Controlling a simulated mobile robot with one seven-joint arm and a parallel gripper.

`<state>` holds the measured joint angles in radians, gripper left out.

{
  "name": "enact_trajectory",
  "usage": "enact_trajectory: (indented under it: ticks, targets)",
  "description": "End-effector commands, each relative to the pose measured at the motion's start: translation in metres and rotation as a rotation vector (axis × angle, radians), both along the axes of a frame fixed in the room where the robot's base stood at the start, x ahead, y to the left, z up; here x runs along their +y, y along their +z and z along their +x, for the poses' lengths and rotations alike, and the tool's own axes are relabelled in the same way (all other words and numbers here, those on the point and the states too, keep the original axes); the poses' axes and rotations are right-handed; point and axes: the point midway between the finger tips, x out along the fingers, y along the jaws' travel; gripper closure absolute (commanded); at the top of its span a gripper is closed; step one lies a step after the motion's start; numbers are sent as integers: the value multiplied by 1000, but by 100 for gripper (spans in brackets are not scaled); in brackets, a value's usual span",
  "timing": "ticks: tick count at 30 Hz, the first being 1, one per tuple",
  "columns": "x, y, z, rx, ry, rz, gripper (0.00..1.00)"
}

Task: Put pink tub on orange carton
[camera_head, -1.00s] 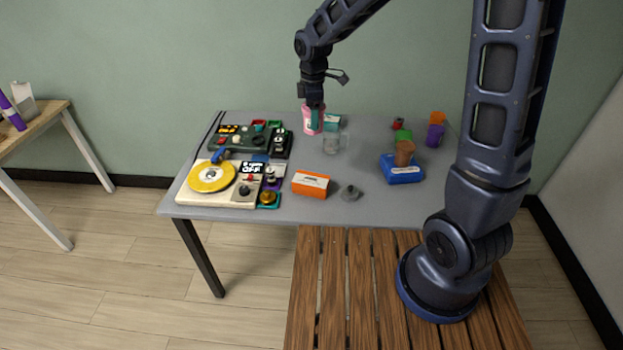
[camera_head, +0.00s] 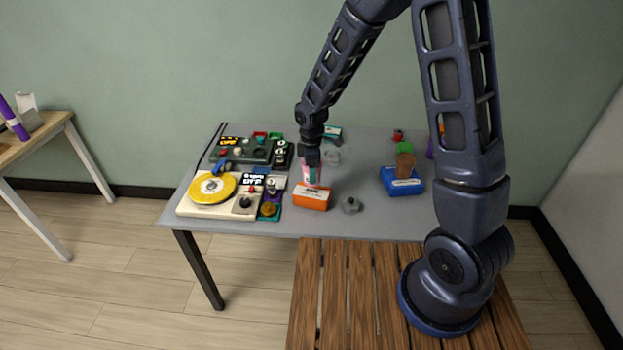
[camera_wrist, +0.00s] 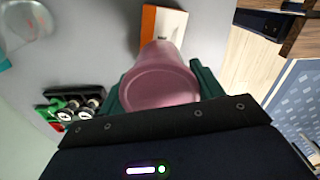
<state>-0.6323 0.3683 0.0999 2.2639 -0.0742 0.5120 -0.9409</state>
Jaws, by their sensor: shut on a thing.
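The pink tub (camera_head: 312,174) is held in my gripper (camera_head: 312,163), just above and behind the orange carton in the head view. In the wrist view the tub (camera_wrist: 160,78) fills the middle, with green fingers at its sides. The orange carton (camera_head: 311,199) has a white top and lies near the table's front edge. It also shows past the tub in the wrist view (camera_wrist: 147,25), partly hidden by it. I cannot tell whether the tub touches the carton.
A turntable with a yellow disc (camera_head: 212,187) is left of the carton. A grey knob-like part (camera_head: 351,205) lies to its right. A clear glass (camera_head: 331,157) stands behind, and a blue box (camera_head: 402,184) stands further right. The table (camera_head: 355,228) is bare in front.

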Motion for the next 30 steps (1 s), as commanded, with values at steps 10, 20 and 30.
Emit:
enact_trajectory:
  ticks: [10, 20, 30]
  targets:
    - [0, -29, -1, 2, 1, -1, 59]
    - [0, -42, 0, 0, 1, 0, 59]
    - [0, -45, 0, 0, 0, 0, 12]
